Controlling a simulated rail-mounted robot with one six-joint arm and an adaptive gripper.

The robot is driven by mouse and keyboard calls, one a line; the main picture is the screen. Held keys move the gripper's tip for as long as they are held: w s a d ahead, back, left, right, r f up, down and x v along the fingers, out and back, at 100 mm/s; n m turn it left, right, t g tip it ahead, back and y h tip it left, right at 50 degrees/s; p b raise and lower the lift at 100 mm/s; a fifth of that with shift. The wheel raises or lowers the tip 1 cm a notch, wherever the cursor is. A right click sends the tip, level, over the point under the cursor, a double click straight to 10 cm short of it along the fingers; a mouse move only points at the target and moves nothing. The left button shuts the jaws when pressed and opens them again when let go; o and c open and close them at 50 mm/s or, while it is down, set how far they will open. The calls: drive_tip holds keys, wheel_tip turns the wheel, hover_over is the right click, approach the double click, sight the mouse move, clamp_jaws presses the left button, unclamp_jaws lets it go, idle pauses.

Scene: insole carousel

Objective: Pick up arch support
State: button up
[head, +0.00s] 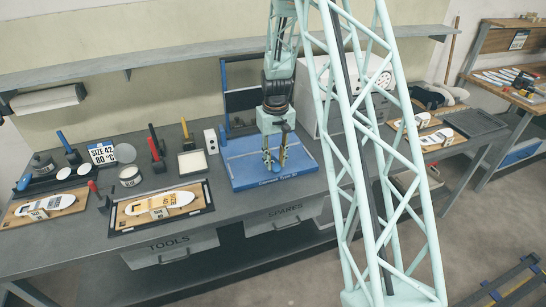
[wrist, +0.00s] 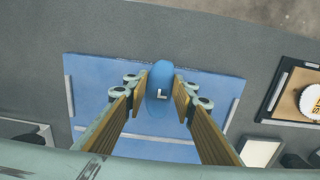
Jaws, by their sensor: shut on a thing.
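A blue rounded piece marked with a white L (wrist: 160,80), which looks like the arch support, sits between the fingers of my gripper (wrist: 161,92) in the wrist view. The fingers are shut on its two sides. In the head view my gripper (head: 275,166) points down over the blue tray (head: 247,178) on the workbench. The piece is too small to make out there. The tray also shows in the wrist view (wrist: 85,85). I cannot tell whether the piece touches the tray.
Two white insoles on boards (head: 122,218) lie to the left on the grey bench (head: 110,242). Tins, tools and a SIZE 42 sign (head: 102,153) stand behind them. A white box-like machine (head: 318,95) stands behind the tray. My lattice column hides part of the bench at right.

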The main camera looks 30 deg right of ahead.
drive_tip(key=s+a, duration=0.2)
drive_tip(key=s, duration=0.7)
drive_tip(key=shift+s+a+r, duration=0.3)
drive_tip(key=shift+a+r, duration=0.1)
drive_tip(key=shift+r, duration=0.05)
